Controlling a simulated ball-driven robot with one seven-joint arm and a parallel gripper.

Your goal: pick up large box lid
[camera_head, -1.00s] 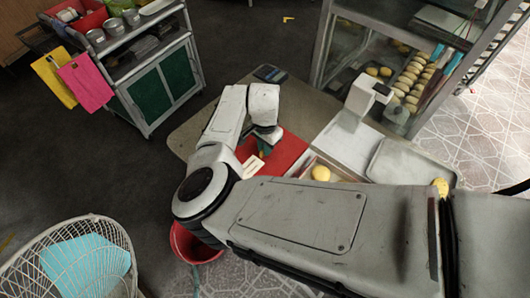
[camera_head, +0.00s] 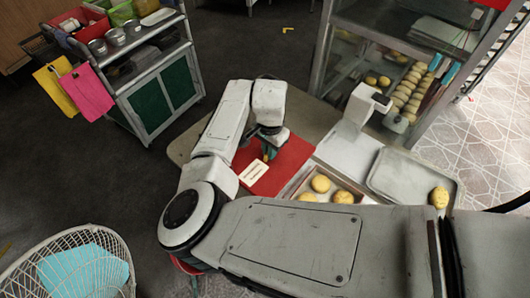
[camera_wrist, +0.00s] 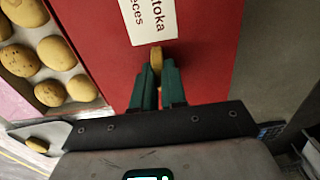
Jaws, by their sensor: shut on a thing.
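The large box lid is a flat red panel (camera_head: 291,158) with a white printed label (camera_head: 254,171); it lies over the worktable in the head view and fills the middle of the wrist view (camera_wrist: 205,70). My gripper (camera_head: 266,154) is at the lid, beside the label. In the wrist view, its green fingers (camera_wrist: 157,76) are shut on a small tan tab (camera_wrist: 156,57) at the lid, just below the label. Whether the lid is lifted clear of what lies under it cannot be told.
An open box of round buns (camera_head: 331,186) sits right beside the lid. A metal tray (camera_head: 400,178) with one bun and a white scale (camera_head: 357,112) stand farther right. A glass cabinet (camera_head: 400,60) is behind. A trolley (camera_head: 150,75) and wire chair (camera_head: 70,265) stand left.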

